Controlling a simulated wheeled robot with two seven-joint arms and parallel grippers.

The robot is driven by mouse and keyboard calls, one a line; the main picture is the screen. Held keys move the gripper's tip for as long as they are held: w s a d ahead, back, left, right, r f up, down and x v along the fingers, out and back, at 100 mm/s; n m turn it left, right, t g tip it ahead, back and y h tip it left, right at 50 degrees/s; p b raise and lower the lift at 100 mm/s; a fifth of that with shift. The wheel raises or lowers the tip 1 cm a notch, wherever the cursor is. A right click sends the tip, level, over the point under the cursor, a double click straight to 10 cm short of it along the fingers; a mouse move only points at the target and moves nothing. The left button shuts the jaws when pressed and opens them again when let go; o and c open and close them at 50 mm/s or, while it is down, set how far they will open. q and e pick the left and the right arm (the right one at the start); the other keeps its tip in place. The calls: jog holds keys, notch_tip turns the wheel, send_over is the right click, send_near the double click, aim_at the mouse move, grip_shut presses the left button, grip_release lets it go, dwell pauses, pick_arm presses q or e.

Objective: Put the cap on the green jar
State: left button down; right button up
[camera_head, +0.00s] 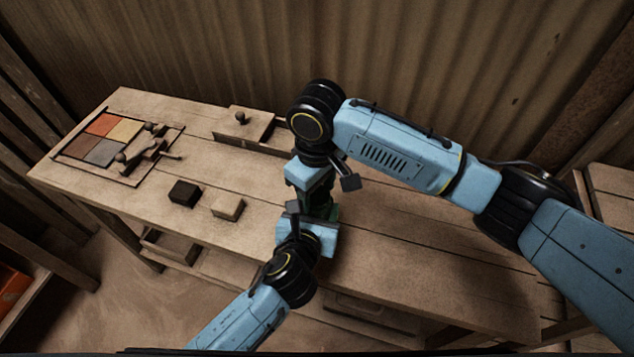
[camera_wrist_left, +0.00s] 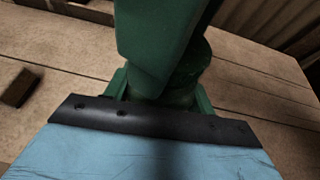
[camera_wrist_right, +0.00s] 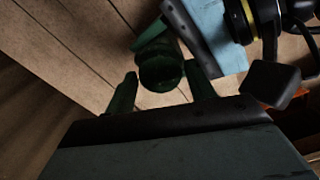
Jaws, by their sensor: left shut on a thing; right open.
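The green jar (camera_head: 333,212) stands near the middle of the bench, mostly hidden by my grippers. My left gripper (camera_head: 318,213) is shut on it from the near side; the jar's body (camera_wrist_left: 180,88) shows between the fingers in the left wrist view. My right gripper (camera_head: 318,190) is open just above, pointing down, and one green finger (camera_wrist_left: 160,40) covers part of the jar in the left wrist view. In the right wrist view a dark green round top (camera_wrist_right: 160,72) lies between the open right fingers. I cannot tell whether it is the cap or the jar's mouth.
A dark block (camera_head: 184,193) and a light wooden block (camera_head: 228,206) lie left of the grippers. Further left are a panel of coloured tiles (camera_head: 102,124) and a lever device (camera_head: 143,153). A knobbed wooden box (camera_head: 241,121) stands behind. The bench's right part (camera_head: 400,245) is clear.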

jog(key=shift+c, duration=0.4)
jog(key=c, duration=0.7)
jog(key=o, duration=1.1)
jog(key=shift+o, duration=0.2)
jog(key=shift+s, duration=0.1)
jog(key=shift+a, duration=0.1)
notch_tip(320, 180, up, 12)
jog(key=shift+d, duration=0.2)
pick_arm(q)
jog(key=shift+c, duration=2.2)
grip_release()
